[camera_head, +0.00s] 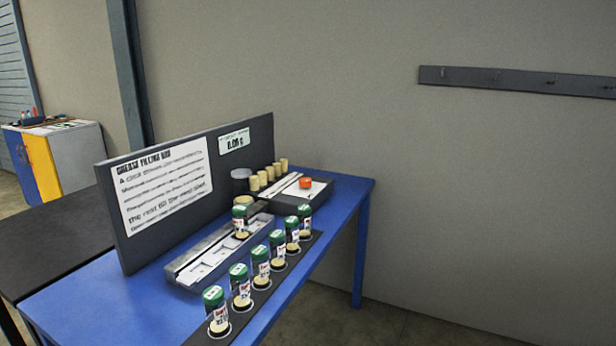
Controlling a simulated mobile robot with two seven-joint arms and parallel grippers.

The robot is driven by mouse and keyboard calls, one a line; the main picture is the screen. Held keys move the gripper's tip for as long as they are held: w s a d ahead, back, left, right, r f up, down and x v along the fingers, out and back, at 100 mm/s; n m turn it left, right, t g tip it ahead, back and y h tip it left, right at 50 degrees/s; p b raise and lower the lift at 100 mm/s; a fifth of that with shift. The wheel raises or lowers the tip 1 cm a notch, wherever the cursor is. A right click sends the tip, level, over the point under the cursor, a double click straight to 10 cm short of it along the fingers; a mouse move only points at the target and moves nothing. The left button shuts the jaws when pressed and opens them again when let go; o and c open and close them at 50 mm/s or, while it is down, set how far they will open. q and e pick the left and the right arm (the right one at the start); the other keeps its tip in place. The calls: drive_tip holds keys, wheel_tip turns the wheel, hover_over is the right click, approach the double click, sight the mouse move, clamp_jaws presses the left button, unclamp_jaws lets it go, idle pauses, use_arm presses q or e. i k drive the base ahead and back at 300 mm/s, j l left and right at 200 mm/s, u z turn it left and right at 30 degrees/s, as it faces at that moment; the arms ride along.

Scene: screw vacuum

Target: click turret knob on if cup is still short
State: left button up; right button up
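A blue table (352,193) stands against the wall with a filling station on it. A small orange-red piece (306,183), possibly the turret knob, sits on a white-topped dark unit (318,192) at the back right. I cannot tell its setting. One green-and-white container (240,217) stands upright on the grey slotted rail (190,268). Several similar containers (240,286) stand upright on a dark strip along the front edge. A small display (235,142) seems to read 0.00 g. Which cup is short cannot be told. Neither gripper is in view.
A dark panel (115,220) with a white instruction sign (165,183) rises behind the rail. A dark table (50,245) adjoins on the left. The floor at right is clear.

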sight(305, 183)
drive_tip(key=i+l+u, duration=0.1)
drive_tip(key=l, duration=0.25)
drive_tip(key=i+l+u, duration=0.1)
drive_tip(key=l, duration=0.3)
drive_tip(key=i+l+u, duration=0.2)
drive_tip(key=i+l, duration=0.45)
drive_tip(key=i+l+u, duration=0.15)
drive_tip(key=i+l, duration=0.45)
drive_tip(key=l, duration=0.2)
